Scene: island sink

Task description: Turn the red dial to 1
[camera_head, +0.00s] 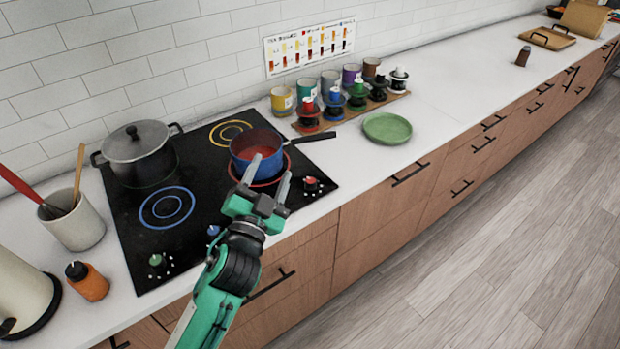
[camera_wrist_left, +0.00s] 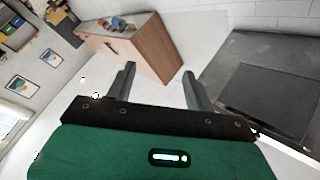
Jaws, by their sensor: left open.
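The red dial (camera_head: 311,183) sits at the front right corner of the black cooktop (camera_head: 198,222), near the counter's front edge. Its number marks are too small to read. My left gripper (camera_head: 270,171) is open and empty over the front of the cooktop, with its fingers pointing toward the back. The red dial is just right of its right finger, apart from it in the picture. In the left wrist view, the gripper's two fingers (camera_wrist_left: 158,80) stand apart with nothing between them, and the dial is not visible. My right gripper is not in view.
A blue pan (camera_head: 243,147) with red contents sits behind my left gripper, its dark handle reaching right. A blue dial (camera_head: 213,230) and a green dial (camera_head: 155,259) lie left. A grey pot (camera_head: 139,153) stands at the back left. A green plate (camera_head: 387,128) lies right.

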